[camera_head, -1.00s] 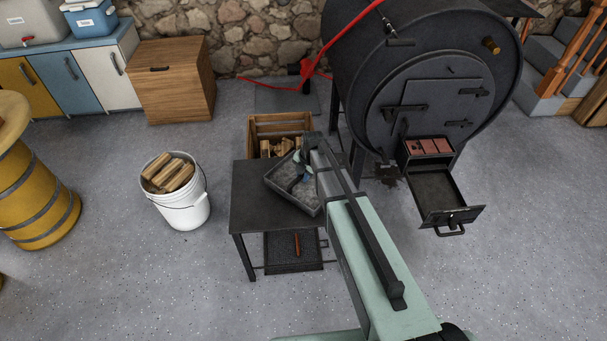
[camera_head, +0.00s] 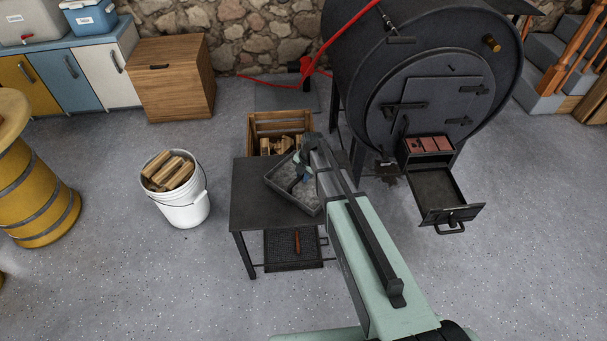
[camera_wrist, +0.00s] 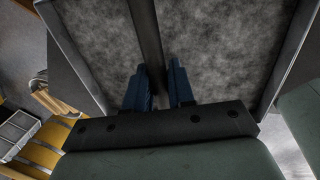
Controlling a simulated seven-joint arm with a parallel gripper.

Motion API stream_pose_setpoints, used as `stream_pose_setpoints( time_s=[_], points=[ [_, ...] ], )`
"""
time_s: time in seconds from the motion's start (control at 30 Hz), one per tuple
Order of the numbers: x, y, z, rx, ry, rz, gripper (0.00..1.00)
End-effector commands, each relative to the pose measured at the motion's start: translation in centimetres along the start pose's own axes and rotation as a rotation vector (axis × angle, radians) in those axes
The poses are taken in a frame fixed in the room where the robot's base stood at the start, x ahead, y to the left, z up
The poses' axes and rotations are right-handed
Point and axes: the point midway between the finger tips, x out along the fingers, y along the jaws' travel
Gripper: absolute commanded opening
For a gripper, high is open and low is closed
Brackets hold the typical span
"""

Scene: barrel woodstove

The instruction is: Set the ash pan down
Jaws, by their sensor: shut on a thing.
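The ash pan (camera_head: 285,187) is a dark grey tray holding grey ash. In the head view it is over the right part of the small black table (camera_head: 255,205), turned at an angle to it; I cannot tell if it touches the top. My gripper (camera_head: 300,172) is over the pan, partly hidden by my arm. In the wrist view the ash pan (camera_wrist: 215,45) fills most of the picture. My gripper's blue fingers (camera_wrist: 155,85) are shut on a dark bar across the pan's middle. The pan's right end is hidden behind my arm.
The barrel stove (camera_head: 420,80) stands at right, its drawer (camera_head: 435,190) pulled out low. A white bucket of firewood (camera_head: 187,210) stands left of the table. A wooden crate (camera_head: 275,122) is behind it. The table's left part is bare. A grate with an orange-handled tool lies below.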

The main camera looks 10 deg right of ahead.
Motion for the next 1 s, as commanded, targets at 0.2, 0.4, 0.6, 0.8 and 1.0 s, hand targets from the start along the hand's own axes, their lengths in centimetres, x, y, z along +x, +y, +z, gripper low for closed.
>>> stream_pose_setpoints(
  time_s=[0.2,0.4,0.6,0.8,1.0],
  points=[
    [0.16,-0.02,0.01,0.000,0.000,0.001,0.00],
    [0.17,-0.02,0.00,0.000,0.000,0.001,0.29],
    [0.18,-0.03,0.00,0.000,0.000,0.000,0.48],
    [0.20,-0.04,0.00,0.000,0.000,0.000,0.53],
    [-0.21,-0.07,-0.01,0.000,0.000,0.000,0.53]
  ],
)
